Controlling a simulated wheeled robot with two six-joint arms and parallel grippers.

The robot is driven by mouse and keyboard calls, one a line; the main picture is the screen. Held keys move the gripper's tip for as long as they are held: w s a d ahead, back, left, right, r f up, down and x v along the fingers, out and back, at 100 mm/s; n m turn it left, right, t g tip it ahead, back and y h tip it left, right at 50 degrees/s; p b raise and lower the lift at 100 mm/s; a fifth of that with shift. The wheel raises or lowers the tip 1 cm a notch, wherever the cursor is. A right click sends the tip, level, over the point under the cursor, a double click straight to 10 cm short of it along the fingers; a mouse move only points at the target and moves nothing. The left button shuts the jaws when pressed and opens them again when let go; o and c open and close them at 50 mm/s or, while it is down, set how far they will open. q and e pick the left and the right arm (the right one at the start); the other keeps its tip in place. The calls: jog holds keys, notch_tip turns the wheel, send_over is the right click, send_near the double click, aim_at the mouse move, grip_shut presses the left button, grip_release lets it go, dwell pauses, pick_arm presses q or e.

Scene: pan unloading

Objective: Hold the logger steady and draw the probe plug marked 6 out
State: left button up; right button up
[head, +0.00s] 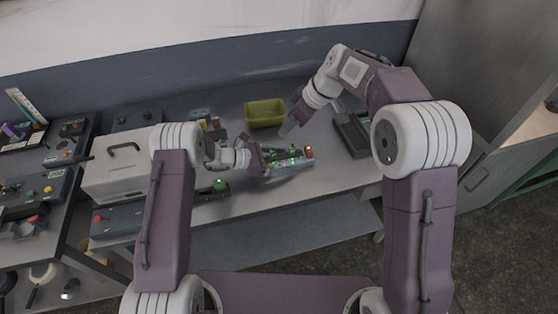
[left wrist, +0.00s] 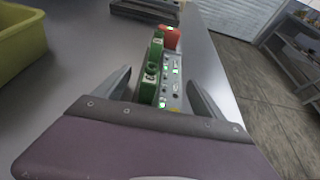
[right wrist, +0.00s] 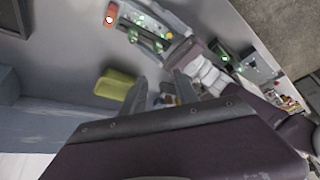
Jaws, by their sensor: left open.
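The logger is a slim grey box with green plugs and lit green lamps; it lies on the bench in the head view (head: 294,166). It runs ahead between my left fingers in the left wrist view (left wrist: 170,90). A red-orange plug sits at its far end (left wrist: 170,38). My right gripper (right wrist: 160,78) is open and empty, above the bench behind the logger, which shows upper left there (right wrist: 150,30).
A yellow-green bin (head: 265,112) stands behind the logger. A dark grey device (head: 351,134) lies to its right. A white case with a handle (head: 122,165) and several control boxes crowd the left. The bench front edge is close to the logger.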

pick_arm(q)
grip_shut()
pick_arm(e)
jog(key=shift+c, duration=0.3)
jog(key=s+a+m, duration=0.1)
jog(key=s+a+f+m+g+y, duration=0.1)
jog(key=s+a+f+m+y, duration=0.1)
jog(key=s+m, duration=0.1)
jog(key=shift+s+f+g, duration=0.1)
jog(key=shift+f+g, duration=0.15)
jog(key=shift+g, duration=0.05)
jog(key=shift+c, duration=0.3)
jog(key=s+a+m+y, duration=0.4)
jog(key=m, duration=0.5)
jog(key=m+t+h, duration=0.3)
jog(key=m+t, duration=0.6)
jog(key=m, duration=1.9)
send_near(274, 151)
jog(key=shift+y, duration=0.3)
jog(key=x, duration=0.9)
jog(key=shift+w+d+f, duration=0.1)
jog(key=shift+w+f, duration=0.05)
jog(key=shift+f, duration=0.15)
